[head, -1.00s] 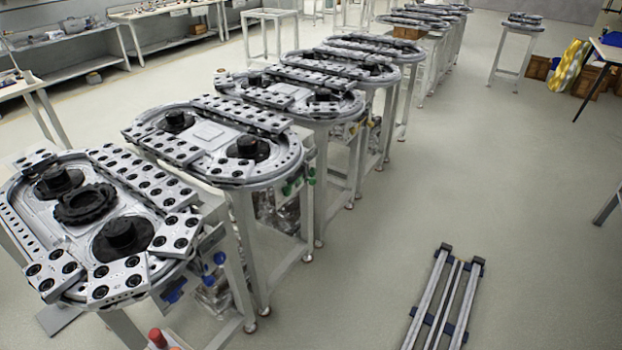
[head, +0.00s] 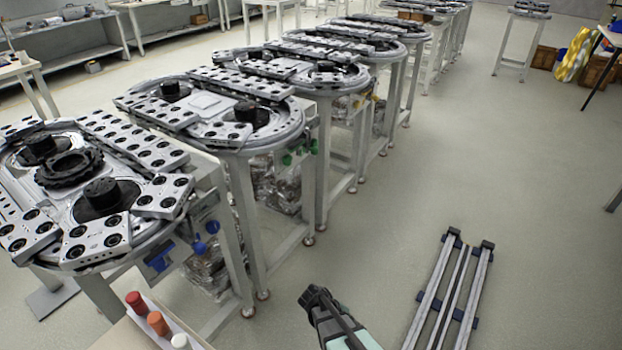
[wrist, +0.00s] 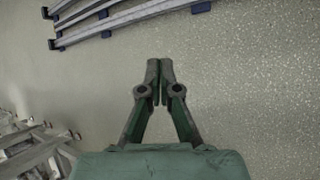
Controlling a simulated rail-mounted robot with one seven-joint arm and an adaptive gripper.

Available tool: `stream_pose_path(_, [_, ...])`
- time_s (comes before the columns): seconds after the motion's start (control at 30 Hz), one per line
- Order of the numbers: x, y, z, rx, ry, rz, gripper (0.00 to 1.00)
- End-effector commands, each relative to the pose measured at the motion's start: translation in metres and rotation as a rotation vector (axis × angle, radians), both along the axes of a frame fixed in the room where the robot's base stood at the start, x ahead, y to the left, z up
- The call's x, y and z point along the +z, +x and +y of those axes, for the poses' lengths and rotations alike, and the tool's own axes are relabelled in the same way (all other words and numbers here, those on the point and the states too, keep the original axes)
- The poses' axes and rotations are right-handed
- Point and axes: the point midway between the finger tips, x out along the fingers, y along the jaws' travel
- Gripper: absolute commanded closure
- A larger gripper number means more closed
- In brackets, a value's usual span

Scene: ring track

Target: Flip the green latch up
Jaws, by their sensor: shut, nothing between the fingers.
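Small green parts (head: 300,152) hang under the right end of the second ring track (head: 205,105) in the head view. They are too small to tell which one is the latch or how it is turned. My gripper (head: 313,297) is at the bottom centre of the head view, above the floor, well below and apart from the green parts. In the wrist view, the fingertips of my gripper (wrist: 160,72) are together with nothing between them. No green latch shows in the wrist view.
The nearest ring track (head: 92,165) stands at left with blue parts (head: 212,227) on its side. Red, orange and white-topped items (head: 157,322) stand at the bottom left. Metal rails (head: 447,290) lie on the floor at right. The floor at right is mostly clear.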

Motion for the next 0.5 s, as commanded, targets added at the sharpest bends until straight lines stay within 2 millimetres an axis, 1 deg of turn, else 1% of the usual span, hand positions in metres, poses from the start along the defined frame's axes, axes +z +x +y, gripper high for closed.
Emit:
stream_pose_path(0.03, [-0.003, 0.034, 0.005, 0.082, -0.059, -0.022, 1.0])
stream_pose_path(0.07, [0.002, 0.05, 0.006, 0.127, -0.097, -0.033, 1.0])
stream_pose_path(0.1, [0.009, 0.071, 0.009, 0.188, -0.149, -0.045, 1.0])
stream_pose_path(0.17, [0.023, 0.102, 0.014, 0.276, -0.231, -0.06, 1.0])
stream_pose_path(0.2, [0.033, 0.122, 0.018, 0.331, -0.288, -0.07, 1.0])
stream_pose_path(0.27, [0.05, 0.15, 0.026, 0.411, -0.376, -0.083, 1.0])
stream_pose_path(0.3, [0.062, 0.169, 0.032, 0.461, -0.437, -0.089, 1.0])
stream_pose_path(0.37, [0.081, 0.194, 0.042, 0.532, -0.531, -0.094, 1.0])
stream_pose_path(0.4, [0.095, 0.21, 0.049, 0.576, -0.596, -0.098, 1.0])
stream_pose_path(0.47, [0.116, 0.233, 0.061, 0.636, -0.697, -0.099, 1.0])
stream_pose_path(0.5, [0.131, 0.247, 0.07, 0.673, -0.764, -0.098, 1.0])
